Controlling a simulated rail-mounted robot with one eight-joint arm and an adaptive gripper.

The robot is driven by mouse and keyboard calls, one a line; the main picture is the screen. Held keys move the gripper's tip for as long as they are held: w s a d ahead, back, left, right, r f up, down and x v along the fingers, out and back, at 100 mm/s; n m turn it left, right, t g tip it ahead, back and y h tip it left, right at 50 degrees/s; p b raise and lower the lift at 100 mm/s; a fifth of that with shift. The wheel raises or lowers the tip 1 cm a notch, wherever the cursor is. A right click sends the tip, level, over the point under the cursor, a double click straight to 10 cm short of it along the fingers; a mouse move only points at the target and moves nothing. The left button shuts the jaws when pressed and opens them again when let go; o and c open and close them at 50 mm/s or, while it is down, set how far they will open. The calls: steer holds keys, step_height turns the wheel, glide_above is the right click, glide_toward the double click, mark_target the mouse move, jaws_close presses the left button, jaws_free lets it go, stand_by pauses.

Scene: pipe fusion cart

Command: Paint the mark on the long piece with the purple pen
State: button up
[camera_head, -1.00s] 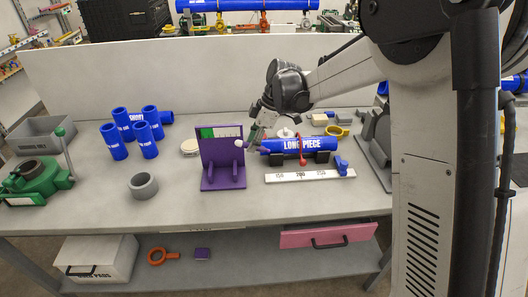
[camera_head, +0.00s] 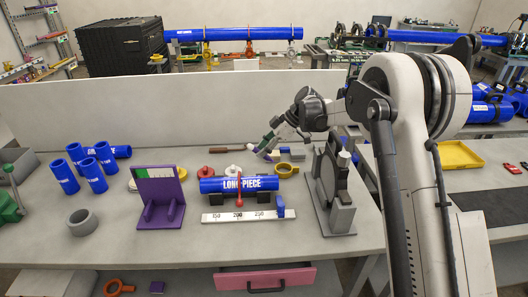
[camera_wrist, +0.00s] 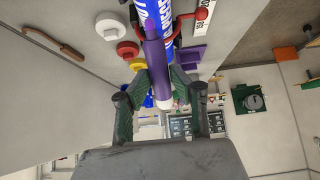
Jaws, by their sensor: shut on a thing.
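The blue long piece (camera_head: 212,186), with white lettering, lies on dark supports behind a white ruler. A thin red part bends over its middle. It also shows at the top of the wrist view (camera_wrist: 163,15). My gripper (camera_head: 268,150) is above the table, behind the long piece's right end. In the wrist view my gripper (camera_wrist: 160,76) is shut on the purple pen (camera_wrist: 153,60), which has a pale end towards my palm. The pen's far end overlaps the long piece; I cannot tell if they touch. I cannot make out the mark.
The ruler (camera_head: 222,216) carries a blue slider (camera_head: 280,207). A purple stand (camera_head: 158,190) is left, a grey machine (camera_head: 333,190) right. Red, white and yellow round parts (camera_wrist: 128,50) sit behind the piece. Several blue short pipes stand at far left.

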steer(key=shift+a, duration=0.15)
steer(key=shift+b, duration=0.4)
steer(key=shift+f, duration=0.25)
steer(key=shift+f+b, duration=2.6)
steer(key=shift+f, duration=0.4)
steer(key=shift+f, duration=0.25)
steer(key=shift+d+b, duration=0.55)
steer(key=shift+d, duration=0.05)
steer(key=shift+a, duration=0.2)
steer(key=shift+a, duration=0.3)
steer(key=shift+s+a+b, duration=0.1)
steer(key=shift+a+b, duration=0.4)
steer(key=shift+b, duration=0.05)
